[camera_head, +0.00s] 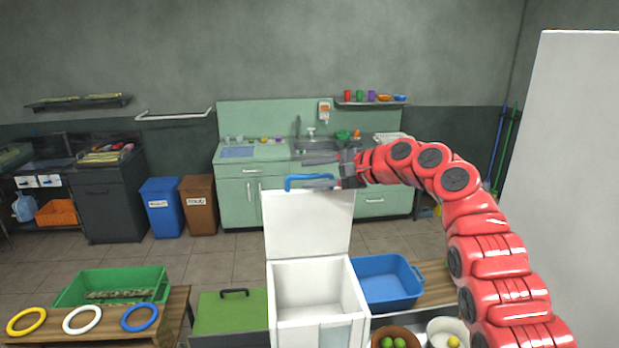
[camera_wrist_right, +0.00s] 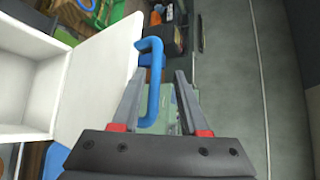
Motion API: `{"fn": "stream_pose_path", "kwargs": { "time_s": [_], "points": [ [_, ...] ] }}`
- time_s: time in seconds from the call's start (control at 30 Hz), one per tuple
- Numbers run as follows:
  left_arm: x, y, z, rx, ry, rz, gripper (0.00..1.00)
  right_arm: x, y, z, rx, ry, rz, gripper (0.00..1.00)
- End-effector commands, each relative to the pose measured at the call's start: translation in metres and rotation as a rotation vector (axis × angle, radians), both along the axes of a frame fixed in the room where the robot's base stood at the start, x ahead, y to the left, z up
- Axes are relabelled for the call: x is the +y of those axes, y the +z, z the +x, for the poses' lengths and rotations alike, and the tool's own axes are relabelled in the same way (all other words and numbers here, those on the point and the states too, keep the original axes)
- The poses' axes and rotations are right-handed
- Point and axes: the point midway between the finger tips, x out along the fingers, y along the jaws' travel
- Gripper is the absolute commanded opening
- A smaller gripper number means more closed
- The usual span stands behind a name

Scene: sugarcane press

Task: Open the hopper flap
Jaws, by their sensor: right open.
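The hopper is a white open-topped box (camera_head: 318,325) in the lower middle of the head view. Its white flap (camera_head: 308,225) stands raised at the back edge, so the inside shows empty. A blue handle (camera_head: 300,177) is at the flap's top edge. In the wrist view, the flap (camera_wrist_right: 98,85) and the blue handle (camera_wrist_right: 153,85) are close up. My right gripper (camera_head: 308,172) is open at the handle, which appears between its two fingers (camera_wrist_right: 157,95) without being clamped. Whether a finger touches it, I cannot tell. My left gripper is not in view.
A blue tub (camera_head: 388,280) stands right of the hopper and a green-topped box (camera_head: 230,310) with a dark handle stands left. A green crate (camera_head: 112,287) and rings are on the left table. A white panel (camera_head: 575,180) rises at the right.

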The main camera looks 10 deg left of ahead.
Motion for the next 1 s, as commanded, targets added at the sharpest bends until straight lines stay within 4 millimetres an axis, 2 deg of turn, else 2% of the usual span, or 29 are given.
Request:
{"fn": "stream_pose_path", "kwargs": {
  "time_s": [0.03,0.1,0.3,0.53,0.7,1.0],
  "points": [
    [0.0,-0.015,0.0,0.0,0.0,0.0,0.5,-0.009,-0.005,-0.001,-0.005,-0.005,0.0,0.46],
    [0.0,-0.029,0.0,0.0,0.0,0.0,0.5,-0.021,-0.002,-0.007,-0.009,-0.008,0.0,0.46],
    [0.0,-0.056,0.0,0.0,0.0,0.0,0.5,-0.068,0.019,-0.028,-0.01,-0.008,0.001,0.46],
    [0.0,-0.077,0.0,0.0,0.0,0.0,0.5,-0.114,0.04,-0.05,-0.009,-0.006,0.002,0.46],
    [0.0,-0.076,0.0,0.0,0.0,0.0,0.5,-0.134,0.053,-0.059,-0.007,-0.005,0.004,0.46],
    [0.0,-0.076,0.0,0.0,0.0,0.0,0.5,-0.141,0.055,-0.063,-0.004,-0.003,0.002,0.46]
  ]
}}
